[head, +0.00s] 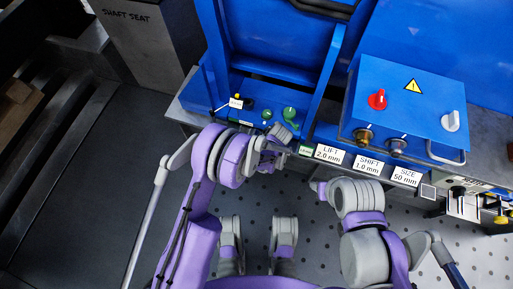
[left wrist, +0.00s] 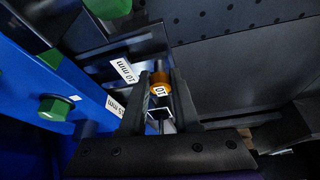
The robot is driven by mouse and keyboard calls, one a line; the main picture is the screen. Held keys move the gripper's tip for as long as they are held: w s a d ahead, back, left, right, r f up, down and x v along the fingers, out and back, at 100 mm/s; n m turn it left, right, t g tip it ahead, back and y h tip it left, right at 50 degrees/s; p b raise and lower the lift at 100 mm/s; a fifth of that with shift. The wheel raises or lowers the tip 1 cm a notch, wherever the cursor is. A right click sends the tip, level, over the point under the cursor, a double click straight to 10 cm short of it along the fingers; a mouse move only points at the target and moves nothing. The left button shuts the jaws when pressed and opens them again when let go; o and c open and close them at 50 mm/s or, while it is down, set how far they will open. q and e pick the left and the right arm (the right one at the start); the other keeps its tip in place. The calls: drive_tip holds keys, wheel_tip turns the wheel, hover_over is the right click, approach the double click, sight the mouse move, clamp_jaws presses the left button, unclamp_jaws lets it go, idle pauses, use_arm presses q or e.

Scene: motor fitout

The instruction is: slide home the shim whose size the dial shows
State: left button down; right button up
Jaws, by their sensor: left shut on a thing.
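My left gripper (left wrist: 160,98) is shut on an orange-topped shim tab (left wrist: 159,77) with a white tag that seems to read 10. It also shows in the head view (head: 287,136), in front of the blue machine base near the green fittings; there the shim is too small to make out. In the left wrist view a white label (left wrist: 125,71) reading 10 mm stands beside the held tab. My right gripper (head: 318,187) is below the placards; its fingers are too small to judge. No dial face is readable. A placard (head: 329,153) reads LIFT 2.0 mm.
Placards read SHIFT 1.0 mm (head: 367,164) and SIZE 50 mm (head: 405,176). A blue control box (head: 407,105) has a red knob (head: 377,99). A rack (head: 463,206) holds small tabbed pieces at right. Green bolt heads (left wrist: 53,108) stand near my left gripper.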

use_arm(q)
drive_tip(key=shift+f+b, duration=0.35)
drive_tip(key=shift+f, duration=0.1)
idle(0.6)
drive_tip(key=c, duration=0.6)
unclamp_jaws()
drive_tip(key=shift+o, duration=0.2)
drive_tip(key=p+v, duration=0.2)
drive_tip(key=v, duration=0.9)
